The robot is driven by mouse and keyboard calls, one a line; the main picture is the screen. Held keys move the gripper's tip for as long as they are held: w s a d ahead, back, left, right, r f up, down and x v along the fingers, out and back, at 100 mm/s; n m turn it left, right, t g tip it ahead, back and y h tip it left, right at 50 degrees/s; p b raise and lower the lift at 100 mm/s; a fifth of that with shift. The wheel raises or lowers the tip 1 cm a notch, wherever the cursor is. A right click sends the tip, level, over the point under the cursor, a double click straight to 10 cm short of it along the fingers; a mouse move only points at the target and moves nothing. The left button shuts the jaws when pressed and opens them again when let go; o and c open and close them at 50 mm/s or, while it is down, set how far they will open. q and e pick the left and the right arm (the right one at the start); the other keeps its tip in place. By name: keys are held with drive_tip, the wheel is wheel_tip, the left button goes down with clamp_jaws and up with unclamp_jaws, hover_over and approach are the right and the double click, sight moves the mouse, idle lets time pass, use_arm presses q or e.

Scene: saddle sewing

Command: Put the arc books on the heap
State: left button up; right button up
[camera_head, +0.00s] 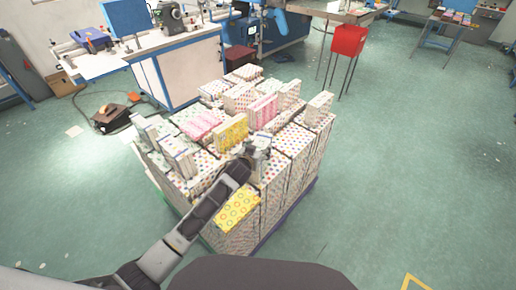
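The heap (300,143) is a large block of stacked books with white, dotted covers, on a low base with a purple-blue edge (266,237). Several books stand or lie on top, among them a pink one (263,110) and a yellow one (231,133). A yellow book with ring marks (238,209) lies on the near corner. I cannot tell which are the arc books. My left gripper (259,146) is over the middle of the heap, right of the standing yellow book. Its fingers are too small to tell open from shut or whether they touch a book. My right gripper is out of view.
A white workbench (190,72) with machines stands behind the heap on the left. A black and orange device (112,116) with cables lies on the floor at left. The green floor right of the heap is clear.

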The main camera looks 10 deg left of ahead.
use_arm(q)
drive_tip(key=shift+o, duration=0.5)
drive_tip(key=shift+r, duration=0.15)
drive_tip(key=v, duration=1.2)
drive_tip(key=shift+b, duration=0.3)
idle(0.5)
drive_tip(key=shift+s+f, duration=0.2)
